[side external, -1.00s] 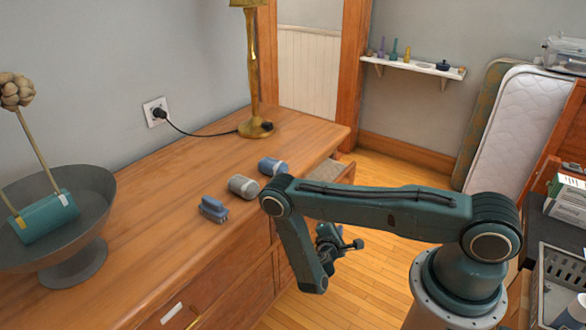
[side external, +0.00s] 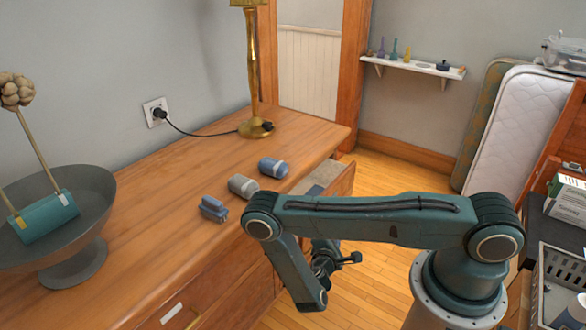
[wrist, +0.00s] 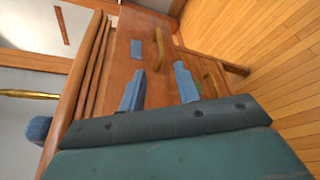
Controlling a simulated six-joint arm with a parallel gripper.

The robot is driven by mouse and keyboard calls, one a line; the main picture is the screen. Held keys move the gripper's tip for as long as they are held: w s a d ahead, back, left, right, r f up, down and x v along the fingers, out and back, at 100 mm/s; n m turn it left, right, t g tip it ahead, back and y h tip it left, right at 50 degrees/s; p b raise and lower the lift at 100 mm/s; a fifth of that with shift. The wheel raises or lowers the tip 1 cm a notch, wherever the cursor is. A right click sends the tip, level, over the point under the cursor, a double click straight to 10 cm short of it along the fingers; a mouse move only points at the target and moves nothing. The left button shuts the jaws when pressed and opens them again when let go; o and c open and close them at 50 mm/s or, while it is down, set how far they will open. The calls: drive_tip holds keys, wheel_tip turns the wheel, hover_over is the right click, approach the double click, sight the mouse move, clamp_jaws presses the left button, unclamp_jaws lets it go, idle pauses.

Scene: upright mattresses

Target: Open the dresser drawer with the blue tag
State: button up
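The blue tag (wrist: 136,48) is on a wooden dresser front in the wrist view. A brass handle (wrist: 158,48) is beside it. My gripper (wrist: 160,88) has its two blue fingers spread apart, with nothing between their tips. The handle lies beyond the tips, in line with the gap. In the side view my gripper (side external: 328,260) hangs in front of the dresser, low and partly hidden by my arm. A drawer (side external: 340,180) at the dresser's far end stands partly out. I cannot tell from the side view whether it bears the blue tag.
The dresser top (side external: 150,235) holds a lamp (side external: 254,125), a bowl (side external: 75,270) and several small blue and grey items. A white tag (side external: 172,312) marks a nearer drawer. Another brass handle (wrist: 212,76) shows in the wrist view. The floor (side external: 400,178) beyond is clear.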

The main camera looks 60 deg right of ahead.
drive_tip(key=shift+r, duration=0.15)
clamp_jaws()
wheel_tip(320, 180, up, 22)
drive_tip(key=d+f+m+g+y, duration=0.65)
drive_tip(key=f+m+y, duration=0.2)
drive_tip(key=f, duration=0.25)
drive_tip(key=w+d+r+m+t+y, duration=0.2)
drive_tip(key=w+d+r+t+y, duration=0.45)
drive_tip(key=d+r, duration=0.4)
drive_tip(key=shift+g, duration=0.5)
drive_tip(key=shift+s+x, duration=0.2)
drive_tip(key=shift+x, duration=1.1)
drive_tip(key=shift+s+x, duration=0.25)
drive_tip(key=shift+x, duration=1.05)
